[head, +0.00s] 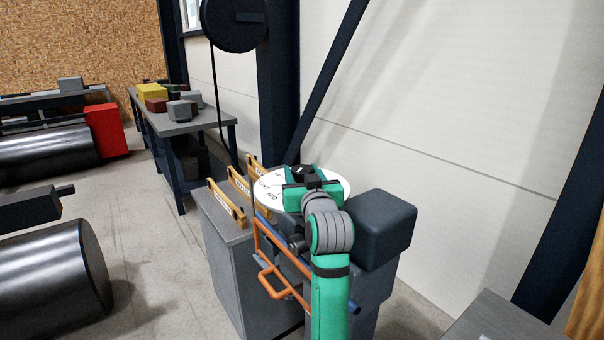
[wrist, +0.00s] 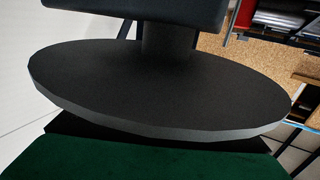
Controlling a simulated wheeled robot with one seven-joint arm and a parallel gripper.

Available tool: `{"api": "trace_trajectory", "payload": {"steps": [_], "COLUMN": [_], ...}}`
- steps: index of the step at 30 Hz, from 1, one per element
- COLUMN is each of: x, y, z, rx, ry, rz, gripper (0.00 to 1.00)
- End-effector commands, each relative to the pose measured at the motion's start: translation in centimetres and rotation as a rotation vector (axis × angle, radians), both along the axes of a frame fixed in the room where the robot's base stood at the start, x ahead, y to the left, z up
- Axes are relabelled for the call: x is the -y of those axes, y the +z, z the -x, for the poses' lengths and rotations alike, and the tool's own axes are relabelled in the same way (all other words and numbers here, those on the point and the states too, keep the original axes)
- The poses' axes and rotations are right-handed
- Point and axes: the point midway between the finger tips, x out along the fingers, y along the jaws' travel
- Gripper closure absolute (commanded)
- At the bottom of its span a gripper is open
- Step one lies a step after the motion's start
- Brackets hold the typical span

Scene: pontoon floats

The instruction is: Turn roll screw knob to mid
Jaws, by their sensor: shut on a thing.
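The knob (head: 301,169) is small and dark and sits on a round white dial plate (head: 335,185) with dark lettering; one label near its front left appears to read MID. My green gripper (head: 303,178) is over the dial and shut on the knob, which it largely hides. Which way the knob points cannot be told. In the wrist view, a dark round plate with a grey rim (wrist: 160,90) fills the middle, with a post rising behind it. A green part of my gripper (wrist: 150,163) crosses the bottom of that view. The knob is not clearly seen there.
A dark box (head: 380,225) stands right of the dial. An orange handle frame (head: 275,280) and a grey cabinet (head: 230,265) with wooden label boards are at the left. A workbench (head: 190,120) with blocks stands behind. Floor at left is partly clear between large dark rollers (head: 50,270).

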Motion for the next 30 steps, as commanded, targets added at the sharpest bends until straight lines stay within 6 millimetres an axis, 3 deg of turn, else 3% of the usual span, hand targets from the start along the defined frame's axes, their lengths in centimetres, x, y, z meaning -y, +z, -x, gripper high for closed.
{"api": "trace_trajectory", "payload": {"steps": [18, 30], "x": [-0.24, -0.04], "y": [-0.07, -0.09], "z": [0.03, 0.02], "rx": [-0.001, -0.003], "ry": [-0.392, -0.526], "rz": [0.0, -0.001], "gripper": [0.76, 0.76]}}
